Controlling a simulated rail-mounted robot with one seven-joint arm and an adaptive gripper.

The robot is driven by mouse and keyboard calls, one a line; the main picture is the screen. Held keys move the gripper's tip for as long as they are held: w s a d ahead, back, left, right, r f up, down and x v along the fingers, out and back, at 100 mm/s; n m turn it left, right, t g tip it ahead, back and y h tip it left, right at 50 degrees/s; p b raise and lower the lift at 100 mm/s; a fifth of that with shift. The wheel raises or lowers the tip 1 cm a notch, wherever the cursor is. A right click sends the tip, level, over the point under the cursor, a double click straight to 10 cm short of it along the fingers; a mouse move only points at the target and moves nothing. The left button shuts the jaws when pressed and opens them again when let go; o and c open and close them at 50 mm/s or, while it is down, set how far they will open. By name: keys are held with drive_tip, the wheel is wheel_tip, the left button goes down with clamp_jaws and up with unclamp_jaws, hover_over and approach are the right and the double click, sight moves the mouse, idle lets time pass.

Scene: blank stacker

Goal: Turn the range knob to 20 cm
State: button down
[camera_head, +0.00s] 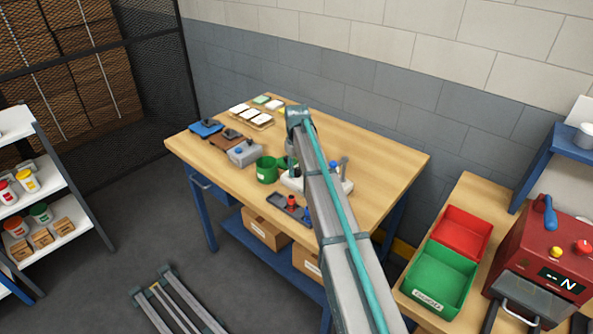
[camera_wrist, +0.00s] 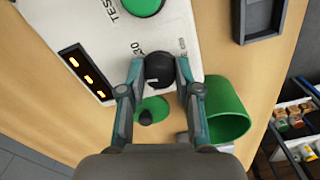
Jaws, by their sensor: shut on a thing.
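The black range knob (camera_wrist: 159,66) stands on a white tester panel (camera_wrist: 95,30) in the wrist view. A small pale mark shows on its near side. My gripper (camera_wrist: 160,72) has its fingers on the left and right sides of the knob and is shut on it. Printed numbers beside the left finger are partly covered, so I cannot tell which one the knob points to. In the head view the white tester (camera_head: 346,186) is partly hidden behind my arm, and the knob cannot be made out.
A green cup (camera_wrist: 230,112) stands close to my right finger. A display with orange bars (camera_wrist: 85,72) is at the left. A grey tray (camera_wrist: 245,36) lies at the right on the wooden table (camera_head: 375,150).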

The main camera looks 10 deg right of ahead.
sight(297, 169)
drive_tip(key=shift+n, duration=0.8)
drive_tip(key=c, duration=0.8)
unclamp_jaws()
wheel_tip(297, 169, up, 12)
